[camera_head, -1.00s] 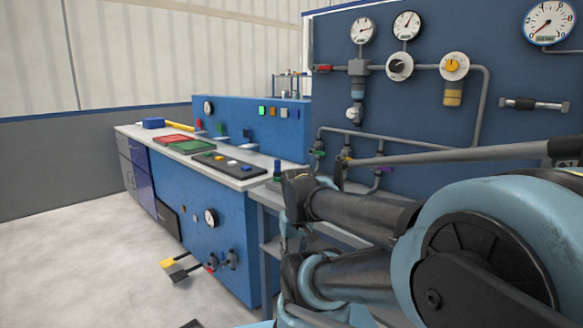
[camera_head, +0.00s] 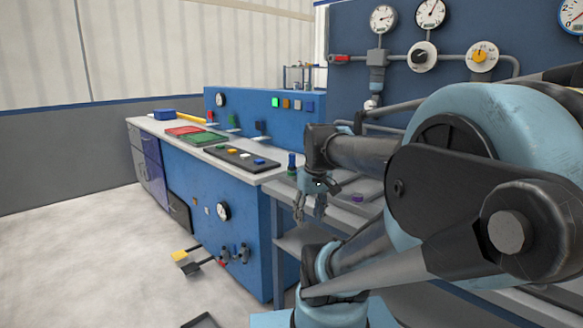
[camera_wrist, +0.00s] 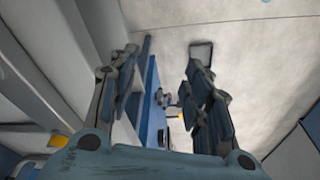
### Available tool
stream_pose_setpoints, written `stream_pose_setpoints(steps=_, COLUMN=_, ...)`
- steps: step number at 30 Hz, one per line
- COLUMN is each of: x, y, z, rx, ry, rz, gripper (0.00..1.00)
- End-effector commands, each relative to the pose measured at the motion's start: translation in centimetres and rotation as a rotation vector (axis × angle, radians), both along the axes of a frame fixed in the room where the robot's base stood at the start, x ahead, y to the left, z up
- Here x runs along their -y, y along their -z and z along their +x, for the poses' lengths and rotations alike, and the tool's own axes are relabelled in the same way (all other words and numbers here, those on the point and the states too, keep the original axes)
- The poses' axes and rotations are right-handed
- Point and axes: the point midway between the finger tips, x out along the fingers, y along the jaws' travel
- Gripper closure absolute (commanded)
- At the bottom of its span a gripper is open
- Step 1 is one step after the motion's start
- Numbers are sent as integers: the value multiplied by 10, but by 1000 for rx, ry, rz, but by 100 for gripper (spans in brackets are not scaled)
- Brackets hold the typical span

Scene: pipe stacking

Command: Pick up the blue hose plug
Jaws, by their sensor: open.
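A small upright blue piece (camera_head: 291,160), which looks like the blue hose plug, stands at the right end of the workbench area, just left of my arm in the head view. My gripper (camera_head: 309,212) points down beside the grey side table, below and slightly right of the blue piece. It is apart from the piece in the picture. In the wrist view my gripper (camera_wrist: 164,65) is open, with nothing between its fingers. I cannot make out the plug in the wrist view.
The grey side table (camera_head: 345,215) carries a purple piece (camera_head: 357,197). To its left is a blue workbench (camera_head: 245,205) with red and green trays (camera_head: 205,139) and a black button panel (camera_head: 240,158). Pedals (camera_head: 188,262) lie on the floor. The floor at left is clear.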

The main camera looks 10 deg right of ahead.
Motion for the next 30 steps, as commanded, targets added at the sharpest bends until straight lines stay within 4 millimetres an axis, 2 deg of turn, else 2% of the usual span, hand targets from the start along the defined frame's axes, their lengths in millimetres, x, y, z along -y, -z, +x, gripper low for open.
stream_pose_setpoints(steps=1, x=0, y=-15, z=13, rx=-2, ry=-32, rz=6, gripper=55)
stream_pose_setpoints(steps=3, x=0, y=-33, z=29, rx=-1, ry=-85, rz=13, gripper=55)
stream_pose_setpoints(steps=15, x=9, y=-125, z=127, rx=24, ry=-384, rz=59, gripper=55)
stream_pose_setpoints(steps=21, x=20, y=-163, z=179, rx=52, ry=-534, rz=82, gripper=55)
stream_pose_setpoints(steps=30, x=42, y=-210, z=257, rx=116, ry=-754, rz=111, gripper=55)
